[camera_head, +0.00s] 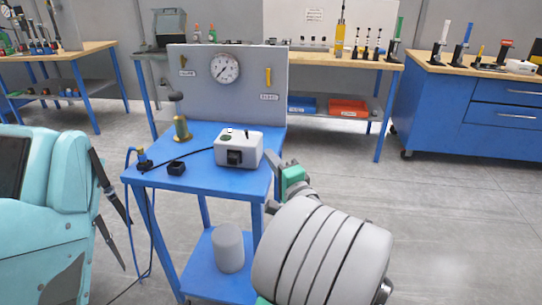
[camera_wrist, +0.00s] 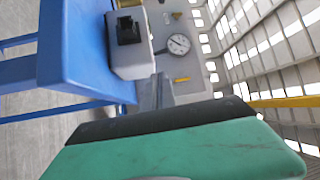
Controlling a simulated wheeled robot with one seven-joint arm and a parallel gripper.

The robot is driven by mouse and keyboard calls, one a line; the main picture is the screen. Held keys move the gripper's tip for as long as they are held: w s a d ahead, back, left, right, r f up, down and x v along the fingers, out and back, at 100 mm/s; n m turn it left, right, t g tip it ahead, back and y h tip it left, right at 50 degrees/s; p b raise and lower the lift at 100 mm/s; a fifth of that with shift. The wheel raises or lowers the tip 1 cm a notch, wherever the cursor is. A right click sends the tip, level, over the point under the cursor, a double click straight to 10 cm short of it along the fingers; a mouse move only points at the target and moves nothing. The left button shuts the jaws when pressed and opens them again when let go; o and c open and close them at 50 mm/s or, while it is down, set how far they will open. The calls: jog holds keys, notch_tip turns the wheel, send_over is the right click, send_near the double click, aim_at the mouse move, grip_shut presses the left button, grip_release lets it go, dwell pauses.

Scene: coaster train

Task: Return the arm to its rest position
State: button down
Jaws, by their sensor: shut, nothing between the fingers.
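My gripper (camera_head: 272,160) shows at the right edge of the blue cart, beside the white box. Its green and grey body sits beyond the large grey rounded part of my arm, which hides much of it. In the wrist view my gripper (camera_wrist: 156,85) has its grey fingers together, with nothing held between them. The fingers point towards the white box (camera_wrist: 132,58) and the grey panel, close to the cart's edge. I cannot tell whether they touch the box.
The blue cart (camera_head: 208,177) carries the white box (camera_head: 239,148), a brass cylinder (camera_head: 182,129), a small black block (camera_head: 176,168) and a grey gauge panel (camera_head: 205,88). A grey cylinder (camera_head: 228,248) stands on its lower shelf. Free floor (camera_head: 455,210) lies to the right.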

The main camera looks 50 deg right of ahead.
jog(key=w+a+n+g+y+p, duration=0.1)
jog(key=w+a+n+y, duration=0.1)
jog(key=a, duration=0.2)
jog(key=w+a+n+g+y+p, duration=0.1)
jog(key=w+a+n+y+p, duration=0.1)
jog(key=w+a, duration=0.1)
jog(key=w+a+n+y+p, duration=0.1)
jog(key=w+a+n+y, duration=0.1)
jog(key=a+n, duration=0.1)
jog(key=shift+w+a+f+g+p, duration=0.1)
jog(key=shift+a+f+g+p, duration=0.1)
jog(key=shift+a, duration=0.25)
jog(key=shift+w+a+f+g+p, duration=0.1)
jog(key=shift+a+f+g, duration=0.1)
jog(key=shift+a, duration=0.25)
jog(key=a+f+n+g+y+p, duration=0.25)
jog(key=a+n+g+p, duration=0.35)
jog(key=a, duration=0.6)
jog(key=s+a+r+n+g+h+p, duration=0.1)
jog(key=s+a+n+g+p, duration=0.1)
jog(key=s, duration=0.5)
jog(key=s+a+r+n+g+h+p, duration=0.1)
jog(key=s+a+r+n+g+p, duration=0.1)
jog(key=s+a+n+g, duration=0.2)
jog(key=s+a+n, duration=0.1)
jog(key=s+a, duration=0.1)
jog(key=a, duration=0.1)
jog(key=shift+s+a+r+n+g+p, duration=0.15)
jog(key=shift+s+r+n+g+p, duration=0.15)
jog(key=shift+s+n+p, duration=0.1)
